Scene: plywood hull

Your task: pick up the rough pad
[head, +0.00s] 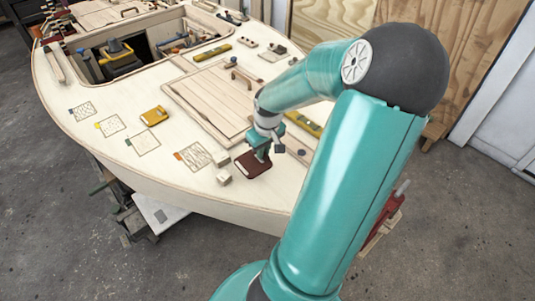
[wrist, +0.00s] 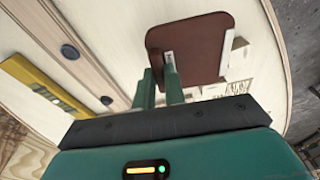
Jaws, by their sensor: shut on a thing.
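A dark red-brown flat pad with rounded corners (head: 248,168), which I take to be the rough pad, is at the near part of the pale plywood deck. It also shows in the wrist view (wrist: 190,45), with a small pale label near its edge. My gripper (head: 263,157) points down at the pad and is shut on it. In the wrist view my two green fingers (wrist: 160,76) meet the pad's near edge. I cannot tell whether the pad is clear of the deck.
Two small pale blocks (head: 223,168) stand just left of the pad. Several marked squares (head: 193,156) lie along the deck's left side, near a yellow block (head: 154,116). A yellow level (head: 304,123) lies to the right. A raised hatch panel (head: 215,98) fills the middle.

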